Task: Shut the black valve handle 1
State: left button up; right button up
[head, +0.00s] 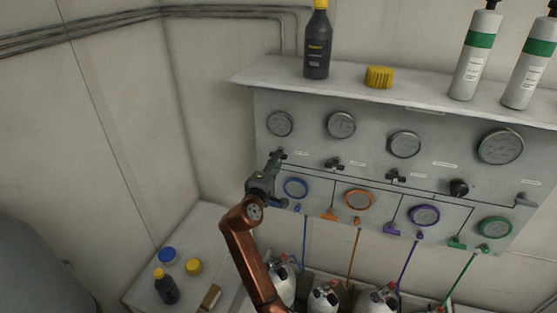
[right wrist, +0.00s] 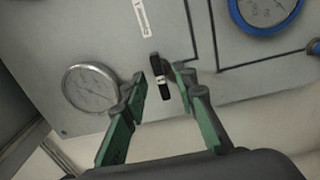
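The leftmost black valve handle (right wrist: 160,77) is a short black bar with a small pale label, on the grey panel (right wrist: 225,85) beside a round gauge. I take it as handle 1, though its own tag is not readable. My right gripper (right wrist: 158,88) is open, with one green-padded finger on each side of the handle. I see gaps between the fingers and the bar, so no grip shows. In the head view my right gripper (head: 274,163) reaches the panel's left end and mostly covers this handle. My left gripper is not in view.
More black handles (head: 333,163) (head: 396,175) and a black knob (head: 459,188) run to the right. Coloured gauges, with a blue ring (head: 295,188) nearest, sit below. A shelf (head: 420,104) with bottles juts out above. A low table (head: 140,292) stands at lower left.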

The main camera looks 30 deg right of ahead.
jog(key=v, duration=1)
jog(key=shift+d, duration=0.15)
